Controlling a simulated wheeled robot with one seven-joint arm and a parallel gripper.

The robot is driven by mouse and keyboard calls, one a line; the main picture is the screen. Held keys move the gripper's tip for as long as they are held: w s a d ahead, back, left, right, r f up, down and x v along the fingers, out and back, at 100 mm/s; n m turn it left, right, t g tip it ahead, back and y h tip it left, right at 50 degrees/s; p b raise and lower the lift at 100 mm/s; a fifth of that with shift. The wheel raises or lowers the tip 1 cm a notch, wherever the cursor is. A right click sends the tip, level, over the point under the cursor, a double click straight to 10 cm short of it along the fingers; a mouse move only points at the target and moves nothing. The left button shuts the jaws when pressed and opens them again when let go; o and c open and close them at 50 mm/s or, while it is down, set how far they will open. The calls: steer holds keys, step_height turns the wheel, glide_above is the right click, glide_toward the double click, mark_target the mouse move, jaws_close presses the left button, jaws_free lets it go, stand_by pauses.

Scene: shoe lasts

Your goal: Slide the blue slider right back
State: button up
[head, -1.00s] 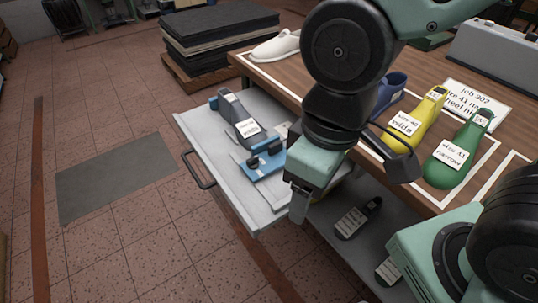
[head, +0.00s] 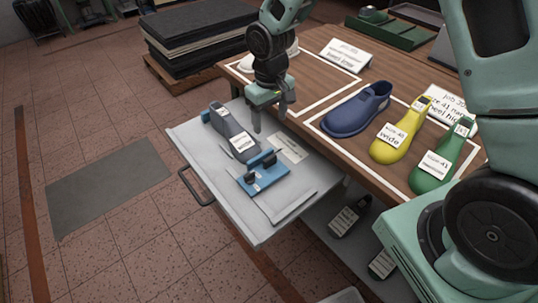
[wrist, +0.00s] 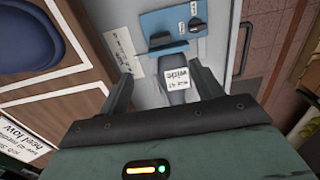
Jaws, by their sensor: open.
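The blue slider (head: 264,178) is a flat blue plate with black knobs, in the open drawer at the near end of a grey shoe last (head: 232,133). The slider also shows at the top of the wrist view (wrist: 163,24). My gripper (head: 269,113) is open and empty, above the back of the drawer, right of the last and apart from the slider. In the wrist view, the last's white label (wrist: 176,78) appears between its fingers (wrist: 160,85); I cannot tell the height gap.
The pulled-out drawer (head: 215,180) has a white card (head: 290,148) on its floor. Blue (head: 356,112), yellow (head: 402,133) and green (head: 440,160) lasts stand on the bench to the right. Dark lasts lie on a shelf below.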

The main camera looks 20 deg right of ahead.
mark_target(270, 157)
step_height(270, 157, down, 16)
steer(key=shift+p, duration=1.1)
